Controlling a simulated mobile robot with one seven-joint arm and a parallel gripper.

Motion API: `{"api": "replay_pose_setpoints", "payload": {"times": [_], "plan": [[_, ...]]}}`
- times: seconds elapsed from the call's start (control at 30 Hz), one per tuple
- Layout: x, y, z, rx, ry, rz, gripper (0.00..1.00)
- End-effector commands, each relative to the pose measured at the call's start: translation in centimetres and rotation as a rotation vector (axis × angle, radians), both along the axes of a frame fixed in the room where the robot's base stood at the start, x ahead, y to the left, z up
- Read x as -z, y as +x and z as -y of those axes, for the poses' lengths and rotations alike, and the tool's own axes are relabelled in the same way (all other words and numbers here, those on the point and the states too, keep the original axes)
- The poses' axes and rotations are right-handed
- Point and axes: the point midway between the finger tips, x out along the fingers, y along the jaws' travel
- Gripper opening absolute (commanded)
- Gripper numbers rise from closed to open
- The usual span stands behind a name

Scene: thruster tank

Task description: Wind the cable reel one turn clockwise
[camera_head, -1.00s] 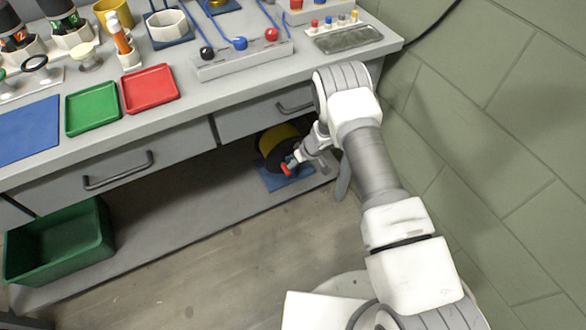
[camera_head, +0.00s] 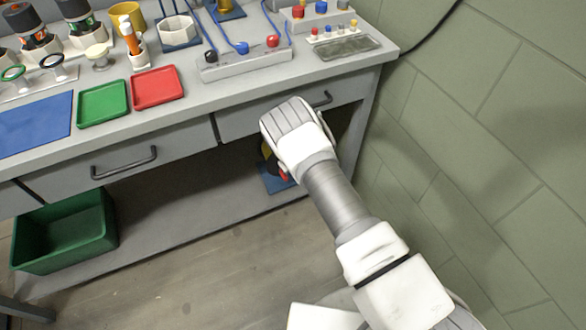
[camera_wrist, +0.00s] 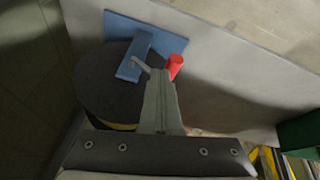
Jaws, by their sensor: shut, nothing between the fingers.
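The cable reel (camera_head: 266,151) is mostly hidden behind my arm in the head view. Its blue base (camera_head: 276,181) and red crank knob (camera_head: 284,174) show under the bench. In the wrist view the reel's dark round face (camera_wrist: 104,85) is at left, with the blue base (camera_wrist: 180,42) and blue upright (camera_wrist: 135,55) above it. The red knob (camera_wrist: 175,64) is just right of the fingertips. A thin metal crank piece (camera_wrist: 141,66) is left of them. My gripper (camera_wrist: 160,75) is shut and empty, beside the knob; contact cannot be told. My gripper is hidden in the head view.
The reel stands on the bench's lower shelf (camera_head: 225,200), below a drawer with a handle (camera_head: 321,100). A green bin (camera_head: 65,235) stands at the left. The green wall (camera_head: 450,150) is close on the right. The shelf between bin and reel is clear.

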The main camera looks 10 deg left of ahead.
Motion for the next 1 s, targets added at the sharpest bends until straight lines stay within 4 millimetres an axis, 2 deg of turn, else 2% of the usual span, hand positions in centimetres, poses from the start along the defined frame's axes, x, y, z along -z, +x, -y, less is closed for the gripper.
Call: {"api": "replay_pose_setpoints", "payload": {"times": [0.3,0.7,1.0], "plan": [[1.0,-0.7,-1.1,-0.005,-0.072,0.052,0.00],[3.2,-1.6,-2.6,-0.003,-0.070,0.051,0.00],[4.0,-1.9,-3.0,-0.001,-0.069,0.051,0.00]]}}
